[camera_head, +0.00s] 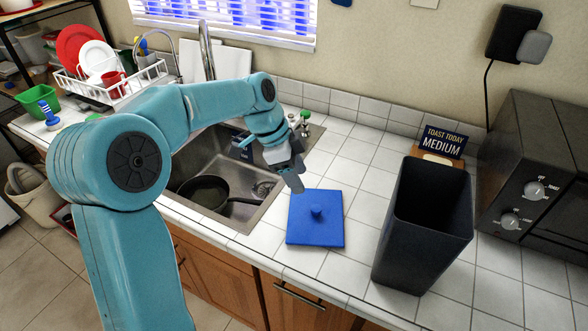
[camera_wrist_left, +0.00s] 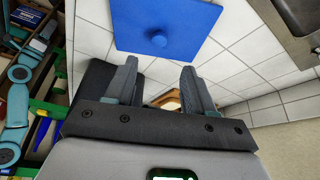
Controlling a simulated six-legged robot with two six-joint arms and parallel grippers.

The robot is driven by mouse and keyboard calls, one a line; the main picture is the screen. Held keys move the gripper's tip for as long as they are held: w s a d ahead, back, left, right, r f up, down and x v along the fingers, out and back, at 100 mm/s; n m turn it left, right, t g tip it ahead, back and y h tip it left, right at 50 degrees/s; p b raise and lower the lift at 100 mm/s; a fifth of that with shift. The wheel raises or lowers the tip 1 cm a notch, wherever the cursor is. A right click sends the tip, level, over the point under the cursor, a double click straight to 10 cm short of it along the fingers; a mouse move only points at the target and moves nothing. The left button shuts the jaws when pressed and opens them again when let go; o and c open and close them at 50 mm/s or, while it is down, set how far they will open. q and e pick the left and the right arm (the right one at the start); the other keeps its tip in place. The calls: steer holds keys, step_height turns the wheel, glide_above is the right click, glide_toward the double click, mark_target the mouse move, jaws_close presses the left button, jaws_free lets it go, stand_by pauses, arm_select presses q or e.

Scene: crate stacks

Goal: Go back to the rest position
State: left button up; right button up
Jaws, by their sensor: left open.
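My left gripper (camera_head: 293,172) is open and empty above the counter, between the sink and a blue square lid. Its two fingers also show apart in the left wrist view (camera_wrist_left: 158,84), with nothing between them. The blue lid (camera_head: 316,232) with a round knob lies flat on the white tiles just to the right of the gripper. It also shows in the left wrist view (camera_wrist_left: 185,22), beyond the fingertips. My right gripper is in neither view.
A tall black open bin (camera_head: 415,250) stands right of the lid. A toaster oven (camera_head: 540,170) is at the far right, and a sign (camera_head: 443,141) stands behind the bin. A pan (camera_head: 205,191) sits in the sink (camera_head: 240,213). A dish rack (camera_head: 145,82) stands at back left.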

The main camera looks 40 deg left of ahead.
arm_select(q)
steer(key=shift+v, duration=0.85)
steer(key=shift+f, duration=0.1)
